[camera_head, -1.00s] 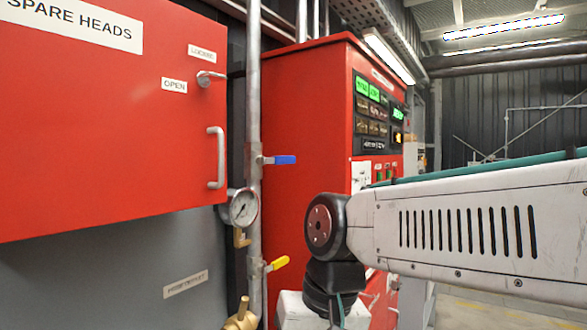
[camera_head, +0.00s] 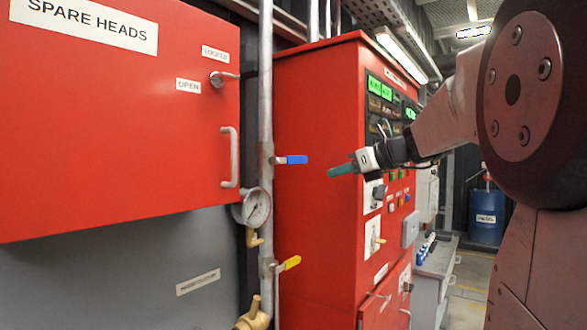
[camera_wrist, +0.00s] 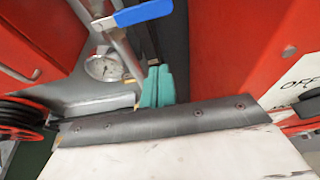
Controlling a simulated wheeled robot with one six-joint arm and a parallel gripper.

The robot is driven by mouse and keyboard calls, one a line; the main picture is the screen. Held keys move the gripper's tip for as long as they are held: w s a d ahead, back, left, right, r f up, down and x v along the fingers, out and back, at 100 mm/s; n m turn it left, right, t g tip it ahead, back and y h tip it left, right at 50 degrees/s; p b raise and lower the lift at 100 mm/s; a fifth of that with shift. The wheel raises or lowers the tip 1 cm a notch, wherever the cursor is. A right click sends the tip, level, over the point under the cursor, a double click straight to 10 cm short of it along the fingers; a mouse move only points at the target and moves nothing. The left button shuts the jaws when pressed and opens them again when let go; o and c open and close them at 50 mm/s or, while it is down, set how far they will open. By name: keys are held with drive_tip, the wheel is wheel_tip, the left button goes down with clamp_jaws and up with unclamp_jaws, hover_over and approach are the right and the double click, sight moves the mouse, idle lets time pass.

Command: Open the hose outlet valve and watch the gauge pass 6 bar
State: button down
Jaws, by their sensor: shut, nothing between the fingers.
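A grey vertical pipe (camera_head: 266,110) carries a blue-handled valve (camera_head: 292,160) and, lower down, a yellow-handled valve (camera_head: 290,263). Both handles stick out to the right, across the pipe. A brass outlet (camera_head: 253,316) is at the pipe's foot, near a label too blurred to read surely. The round pressure gauge (camera_head: 257,208) sits left of the pipe; its reading is too small to tell. My gripper (camera_head: 330,172) is shut and empty, its teal fingers pointing left, right of the blue handle and apart from it. The wrist view shows the fingers (camera_wrist: 157,86), blue handle (camera_wrist: 144,12) and gauge (camera_wrist: 104,68).
A red SPARE HEADS cabinet (camera_head: 110,130) with a handle is at the left. A red control cabinet (camera_head: 315,120) with displays and switches stands behind my gripper. A blue drum (camera_head: 487,218) stands at the back right. A red hose reel (camera_wrist: 22,118) shows in the wrist view.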

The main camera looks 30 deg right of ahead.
sight(292, 160)
drive_tip(key=x, duration=1)
drive_tip(key=shift+r, duration=1.95)
